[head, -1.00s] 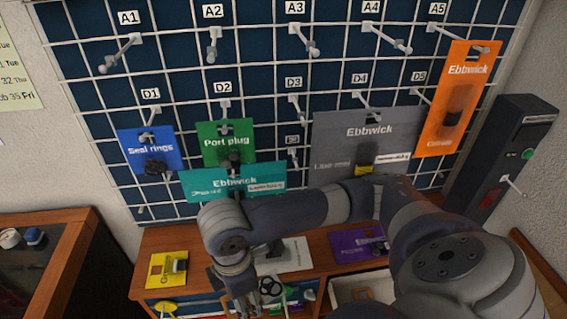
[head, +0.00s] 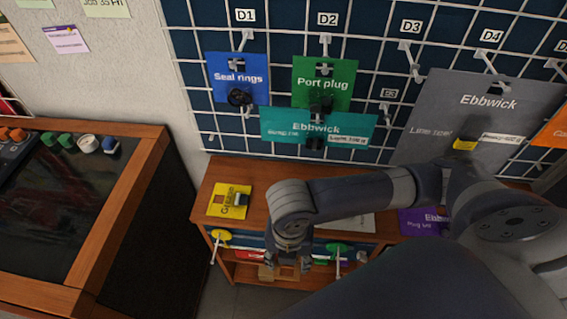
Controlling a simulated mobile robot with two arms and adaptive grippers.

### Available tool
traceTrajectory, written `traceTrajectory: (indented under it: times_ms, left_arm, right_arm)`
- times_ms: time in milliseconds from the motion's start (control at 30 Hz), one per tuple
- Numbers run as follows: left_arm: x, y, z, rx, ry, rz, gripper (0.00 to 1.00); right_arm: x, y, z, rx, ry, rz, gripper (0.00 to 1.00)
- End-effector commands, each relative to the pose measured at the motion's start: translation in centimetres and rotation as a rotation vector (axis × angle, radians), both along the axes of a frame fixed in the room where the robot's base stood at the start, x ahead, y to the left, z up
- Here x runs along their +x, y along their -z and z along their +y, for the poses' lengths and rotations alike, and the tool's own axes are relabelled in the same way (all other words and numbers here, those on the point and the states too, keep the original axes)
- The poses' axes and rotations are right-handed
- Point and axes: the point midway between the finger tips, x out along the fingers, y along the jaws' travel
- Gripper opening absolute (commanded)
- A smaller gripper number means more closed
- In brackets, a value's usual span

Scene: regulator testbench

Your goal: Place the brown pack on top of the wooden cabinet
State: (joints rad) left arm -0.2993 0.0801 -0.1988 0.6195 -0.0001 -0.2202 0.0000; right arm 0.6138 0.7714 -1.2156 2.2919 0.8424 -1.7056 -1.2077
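The wooden cabinet (head: 258,178) stands below the pegboard, with a brown top and open front. My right gripper (head: 288,268) comes in from the right and points down in front of the cabinet's front edge. A small tan-brown item, perhaps the brown pack (head: 266,273), shows low at its fingers. The wrist and fingers partly cover it. I cannot tell whether the fingers hold it or it lies behind them. My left gripper is not in view.
A yellow pack (head: 229,200) and a purple pack (head: 422,221) lie on the cabinet top. Yellow (head: 221,236) and green (head: 340,250) tagged pegs stick out in front. Hanging packs include a teal one (head: 285,127). A dark-topped wooden case (head: 130,180) stands at left.

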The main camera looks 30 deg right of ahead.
Motion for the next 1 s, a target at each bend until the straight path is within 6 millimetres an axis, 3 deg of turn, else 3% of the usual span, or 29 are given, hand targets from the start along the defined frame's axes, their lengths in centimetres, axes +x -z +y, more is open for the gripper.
traceTrajectory:
  times_ms: [600, 1000]
  left_arm:
    - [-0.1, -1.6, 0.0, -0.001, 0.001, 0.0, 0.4]
    - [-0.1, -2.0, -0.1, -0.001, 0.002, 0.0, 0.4]
  right_arm:
    - [12.7, 1.0, 0.9, 0.001, 0.007, -0.002, 0.33]
    - [15.8, 1.9, 1.1, -0.001, 0.005, 0.003, 0.33]
